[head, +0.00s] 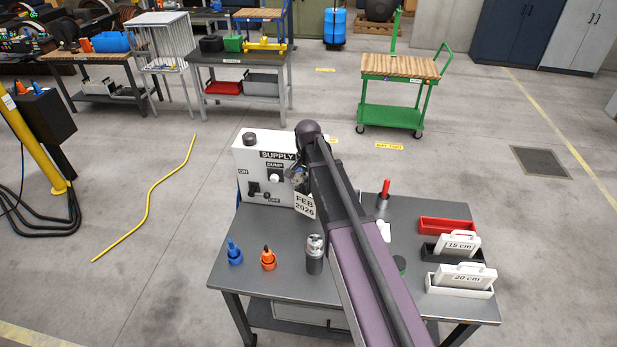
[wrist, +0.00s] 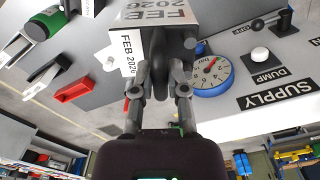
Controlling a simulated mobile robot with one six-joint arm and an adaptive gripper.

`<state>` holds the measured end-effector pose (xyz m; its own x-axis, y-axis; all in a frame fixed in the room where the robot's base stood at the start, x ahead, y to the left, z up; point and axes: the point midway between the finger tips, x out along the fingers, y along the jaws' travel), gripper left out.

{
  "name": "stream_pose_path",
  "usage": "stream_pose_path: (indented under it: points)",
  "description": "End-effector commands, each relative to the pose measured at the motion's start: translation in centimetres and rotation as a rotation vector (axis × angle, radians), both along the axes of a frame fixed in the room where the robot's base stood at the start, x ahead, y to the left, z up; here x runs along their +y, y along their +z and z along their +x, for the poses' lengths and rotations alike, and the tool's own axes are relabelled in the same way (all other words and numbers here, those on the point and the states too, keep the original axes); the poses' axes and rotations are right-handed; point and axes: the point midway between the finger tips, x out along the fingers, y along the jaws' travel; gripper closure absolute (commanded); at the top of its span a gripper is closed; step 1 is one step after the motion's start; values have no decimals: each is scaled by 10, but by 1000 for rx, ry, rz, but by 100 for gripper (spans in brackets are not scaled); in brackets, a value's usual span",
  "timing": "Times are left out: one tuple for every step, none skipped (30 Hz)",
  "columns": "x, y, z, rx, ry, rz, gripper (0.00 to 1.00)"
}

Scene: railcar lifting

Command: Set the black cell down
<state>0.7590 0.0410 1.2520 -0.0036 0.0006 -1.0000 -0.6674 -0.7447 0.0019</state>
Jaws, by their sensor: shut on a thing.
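My gripper (wrist: 160,80) is shut on a dark grey piece, which I take to be the black cell (wrist: 158,55), in the wrist view. Labels reading FEB 2026 show at the held piece; a white FEB 2026 tag (head: 305,205) also shows beside my arm in the head view. My arm hides most of the gripper and cell there. The tag is in front of the white SUPPLY box (head: 264,165), above the grey bench (head: 290,283). I cannot tell whether the cell touches the bench.
A dark cylinder with a silver top (head: 314,258), an orange fitting (head: 268,259) and a blue fitting (head: 234,253) stand along the front. Red, black and white trays are at right, with 15 cm and 20 cm blocks. A round gauge (wrist: 210,75) is close beside my gripper.

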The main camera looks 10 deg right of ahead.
Motion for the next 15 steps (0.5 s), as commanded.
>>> stream_pose_path:
  points:
    - [1, 1, -4, 0, -40, 0, 100]
    - [2, 1, -6, 0, -67, 0, 100]
    - [2, 2, -8, 0, -104, 0, 100]
    - [3, 2, -9, 0, -131, 0, 100]
    - [3, 2, -11, 0, -157, -1, 100]
    - [4, 2, -13, 0, -194, -1, 100]
    - [5, 3, -15, 0, -221, -1, 100]
    - [5, 3, -16, 1, -247, 0, 100]
    - [6, 3, -18, 2, -284, -1, 100]
    - [6, 3, -20, 2, -311, -1, 100]
    - [7, 4, -21, 2, -338, -1, 100]
    - [8, 4, -23, 2, -374, -1, 100]
    - [8, 4, -25, 2, -401, -2, 100]
    - [9, 4, -27, 2, -428, -2, 100]
    - [9, 5, -29, 2, -464, -2, 100]
